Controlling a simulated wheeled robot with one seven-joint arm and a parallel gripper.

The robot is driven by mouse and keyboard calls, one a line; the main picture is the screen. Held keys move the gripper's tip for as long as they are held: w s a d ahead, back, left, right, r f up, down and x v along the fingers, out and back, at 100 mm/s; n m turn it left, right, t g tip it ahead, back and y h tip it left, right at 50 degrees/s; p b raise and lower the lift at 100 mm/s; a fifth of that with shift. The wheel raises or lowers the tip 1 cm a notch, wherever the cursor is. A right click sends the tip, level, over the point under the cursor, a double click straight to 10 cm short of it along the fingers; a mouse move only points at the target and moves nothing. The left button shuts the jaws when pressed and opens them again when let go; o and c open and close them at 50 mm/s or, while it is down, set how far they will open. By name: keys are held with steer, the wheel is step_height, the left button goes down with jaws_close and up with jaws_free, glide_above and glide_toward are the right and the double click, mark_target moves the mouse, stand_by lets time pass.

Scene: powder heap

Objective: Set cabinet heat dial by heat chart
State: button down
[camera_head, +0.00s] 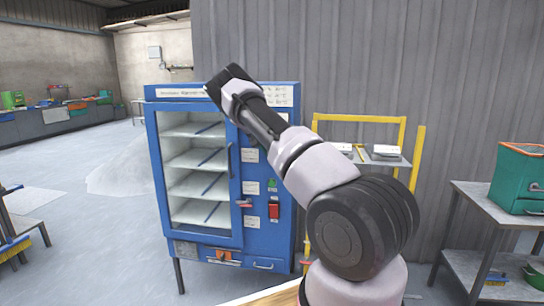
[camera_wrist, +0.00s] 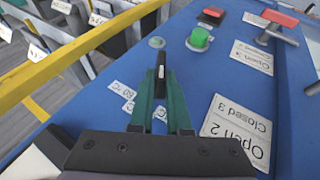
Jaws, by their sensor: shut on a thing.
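The blue cabinet (camera_head: 265,240) stands left of centre in the head view, with a glass door over several shelves. In the wrist view its blue panel (camera_wrist: 190,75) fills the middle. My gripper (camera_wrist: 160,95) has teal fingers closed on a small dark dial knob (camera_wrist: 161,72) with a pale mark. Small temperature labels (camera_wrist: 122,90) sit beside the fingers; one more is partly covered by them. A plate reading "Open 2, Closed 3" (camera_wrist: 237,128) is at the right. In the head view my arm hides the gripper and dial. White printed sheets (camera_head: 281,96) are on the cabinet's top right.
A green button (camera_wrist: 200,39) and a red part with a grey lever (camera_wrist: 280,18) sit near the dial. A yellow-framed rack (camera_head: 402,130) stands right of the cabinet. A grey table (camera_head: 480,190) carries a teal box (camera_head: 518,180). Floor is open at left.

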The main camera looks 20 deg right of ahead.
steer(key=shift+w+a+f+n+g+h, duration=0.15)
steer(key=shift+g+h, duration=0.2)
steer(key=shift+h, duration=0.3)
steer(key=shift+a+f+n+g+h, duration=0.15)
steer(key=shift+g+h, duration=0.2)
steer(key=shift+h, duration=0.3)
steer(key=shift+d+r, duration=0.1)
steer(key=c, duration=0.9)
jaws_free()
steer(key=v, duration=1)
steer(key=shift+a+r, duration=0.2)
steer(key=shift+a, duration=0.2)
